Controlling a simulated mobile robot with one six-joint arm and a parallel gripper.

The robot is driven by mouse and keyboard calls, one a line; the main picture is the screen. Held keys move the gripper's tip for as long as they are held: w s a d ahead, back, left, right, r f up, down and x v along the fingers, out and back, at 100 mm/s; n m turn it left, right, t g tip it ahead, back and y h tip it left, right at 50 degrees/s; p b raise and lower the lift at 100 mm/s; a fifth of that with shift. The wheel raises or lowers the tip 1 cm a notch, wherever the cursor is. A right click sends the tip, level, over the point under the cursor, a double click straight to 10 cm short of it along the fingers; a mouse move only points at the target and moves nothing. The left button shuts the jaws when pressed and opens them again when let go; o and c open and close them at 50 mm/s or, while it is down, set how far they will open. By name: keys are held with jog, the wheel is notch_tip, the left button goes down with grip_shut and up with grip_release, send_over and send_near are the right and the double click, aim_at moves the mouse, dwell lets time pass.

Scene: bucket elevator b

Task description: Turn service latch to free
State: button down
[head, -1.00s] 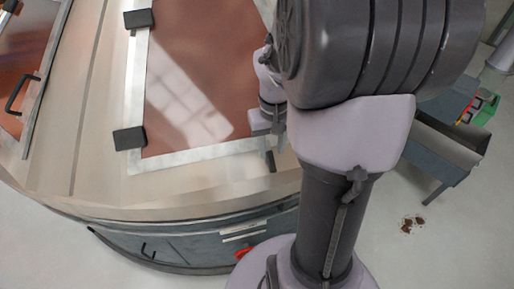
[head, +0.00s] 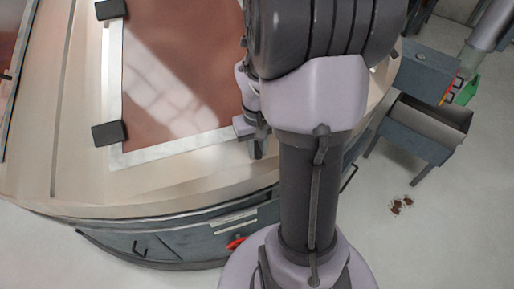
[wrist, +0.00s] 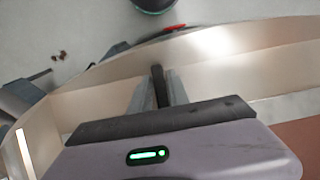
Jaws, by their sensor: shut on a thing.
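My gripper (head: 256,143) is low over the wooden-toned top of the round machine, by the lower right of a brown panel with a pale metal frame (head: 180,147). In the wrist view my gripper (wrist: 159,92) is shut on a dark upright bar, which I take to be the service latch (wrist: 157,75). The bar sticks out a little past the fingertips. Its base and its turn position are hidden by the fingers. In the head view my arm covers part of the panel's right side.
Black blocks (head: 107,133) sit on the panel frame's left edge. A red handle (head: 237,243) is low on the machine's grey side. A grey chute or bin (head: 425,125) stands at right. Brown spots (head: 401,204) mark the open floor.

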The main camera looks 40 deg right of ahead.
jog(key=shift+m, duration=0.3)
jog(key=m+t+y+b, duration=0.1)
jog(key=m+y, duration=0.1)
jog(key=m, duration=0.1)
jog(key=shift+f+m+t+b, duration=0.1)
jog(key=shift+m+t+b, duration=0.2)
jog(key=shift+t+b, duration=0.1)
jog(key=m+t+y+b, duration=0.1)
jog(key=m, duration=0.1)
jog(key=m+t+b, duration=0.1)
jog(key=b, duration=0.1)
jog(key=shift+w+m+y, duration=0.1)
jog(key=shift+m+y, duration=0.3)
jog(key=m+t+b, duration=0.3)
jog(key=m+b, duration=0.1)
jog(key=shift+m+y, duration=0.3)
jog(key=shift+m+t+b, duration=0.9)
jog(key=shift+m+b, duration=0.25)
jog(key=shift+m, duration=0.35)
jog(key=shift+r, duration=0.25)
jog(key=c, duration=1.4)
grip_release()
